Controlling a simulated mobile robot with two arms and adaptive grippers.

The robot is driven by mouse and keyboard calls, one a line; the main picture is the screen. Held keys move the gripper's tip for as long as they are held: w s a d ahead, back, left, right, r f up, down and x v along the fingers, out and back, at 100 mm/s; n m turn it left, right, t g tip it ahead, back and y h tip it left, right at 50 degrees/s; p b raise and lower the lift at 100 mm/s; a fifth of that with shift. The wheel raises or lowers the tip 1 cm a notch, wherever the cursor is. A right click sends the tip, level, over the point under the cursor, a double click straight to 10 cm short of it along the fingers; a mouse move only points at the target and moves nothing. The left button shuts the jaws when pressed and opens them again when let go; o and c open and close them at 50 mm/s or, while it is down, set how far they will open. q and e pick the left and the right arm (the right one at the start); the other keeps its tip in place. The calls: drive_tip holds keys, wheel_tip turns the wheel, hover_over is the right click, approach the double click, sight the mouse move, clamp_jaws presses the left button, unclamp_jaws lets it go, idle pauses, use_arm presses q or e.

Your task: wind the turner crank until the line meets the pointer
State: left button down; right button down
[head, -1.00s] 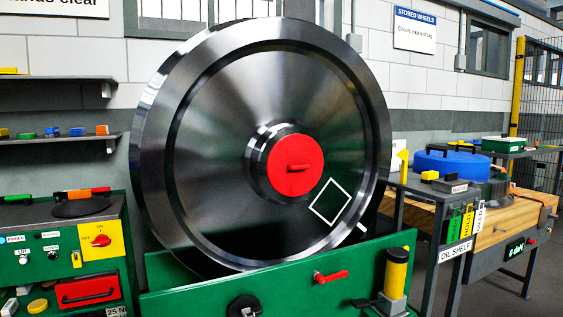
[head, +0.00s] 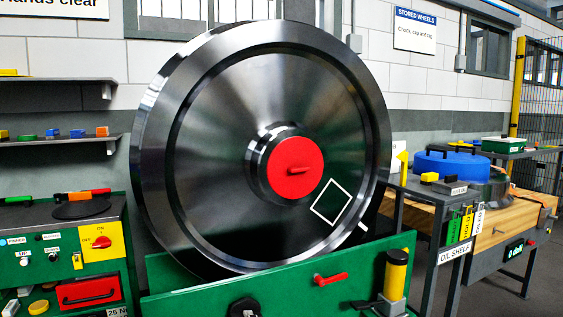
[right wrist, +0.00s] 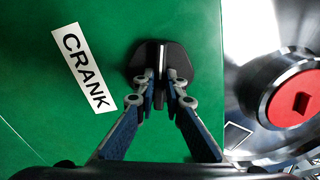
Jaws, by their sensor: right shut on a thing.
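The large steel wheel (head: 225,140) stands upright in a green turner frame (head: 200,288), with a red hub cap (head: 296,169). A white diamond outline (head: 331,202) is on its lower right face. A short white line (head: 362,228) shows near the lower right rim. A yellow-and-white upright piece (head: 403,165) beside the wheel's right edge may be the pointer; I cannot tell. The black crank (head: 243,308) is at the bottom of the head view. In the right wrist view, my right gripper (right wrist: 163,80) is shut on the crank's grip bar (right wrist: 161,58), beside the CRANK label (right wrist: 83,71). My left gripper is not in view.
A cabinet with a red-and-yellow switch (head: 101,242) stands at left. The oil shelf (head: 455,253) and a wooden bench (head: 420,211) stand close at right.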

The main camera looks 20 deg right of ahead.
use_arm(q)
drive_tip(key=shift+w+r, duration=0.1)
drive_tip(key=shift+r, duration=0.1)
use_arm(e)
drive_tip(key=shift+m, duration=0.6)
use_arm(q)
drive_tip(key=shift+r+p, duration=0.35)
use_arm(e)
drive_tip(key=shift+f+m, duration=0.1)
drive_tip(key=shift+m, duration=2.2)
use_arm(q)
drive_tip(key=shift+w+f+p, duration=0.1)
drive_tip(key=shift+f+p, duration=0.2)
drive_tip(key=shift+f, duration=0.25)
use_arm(e)
drive_tip(key=m, duration=0.4)
drive_tip(key=shift+a+m, duration=0.15)
drive_tip(key=shift+m, duration=0.15)
